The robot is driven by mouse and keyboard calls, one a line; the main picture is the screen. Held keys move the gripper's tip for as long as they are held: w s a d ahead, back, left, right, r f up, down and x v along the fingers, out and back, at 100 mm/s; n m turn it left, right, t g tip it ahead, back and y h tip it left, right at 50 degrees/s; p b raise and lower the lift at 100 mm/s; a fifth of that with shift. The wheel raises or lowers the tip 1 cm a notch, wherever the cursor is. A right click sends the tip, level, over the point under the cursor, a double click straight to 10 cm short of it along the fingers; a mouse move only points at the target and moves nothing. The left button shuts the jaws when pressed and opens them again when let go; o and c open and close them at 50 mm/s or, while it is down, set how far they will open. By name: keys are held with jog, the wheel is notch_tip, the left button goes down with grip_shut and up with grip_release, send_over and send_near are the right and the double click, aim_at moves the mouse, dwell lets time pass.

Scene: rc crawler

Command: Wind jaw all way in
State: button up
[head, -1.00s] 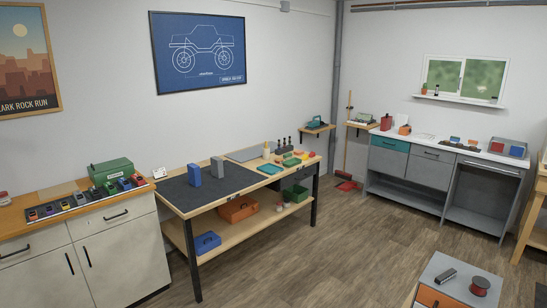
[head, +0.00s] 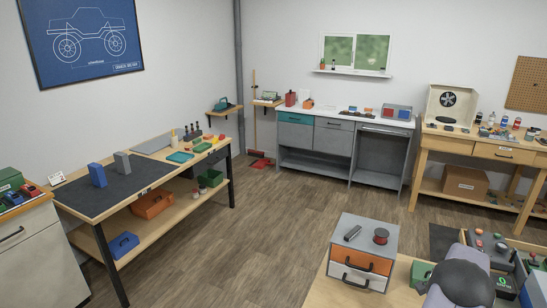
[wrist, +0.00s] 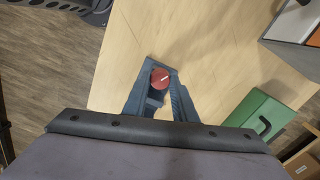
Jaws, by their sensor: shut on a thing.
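In the wrist view my gripper (wrist: 160,90) is shut on a round red knob (wrist: 160,78) with a white line across its face. The knob sits between the dark fingertips, with the pale wooden tabletop behind it. What the knob is attached to, if anything, is hidden by the fingers. I cannot make out a jaw in either view. In the head view a grey part of my arm shows at the lower right, and the fingers are not visible there.
A green case (wrist: 262,120) with a dark handle lies right of my gripper. A grey drawer unit (head: 365,248) with an orange drawer stands at the table's far end. A workbench (head: 150,205) is at the left. Several small items crowd the right edge in the head view.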

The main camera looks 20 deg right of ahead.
jog(key=shift+m, duration=0.3)
jog(key=shift+m, duration=1.4)
jog(key=m, duration=0.2)
jog(key=shift+m+p, duration=0.4)
jog(key=shift+d+r+m, duration=0.1)
jog(key=shift+m, duration=1.5)
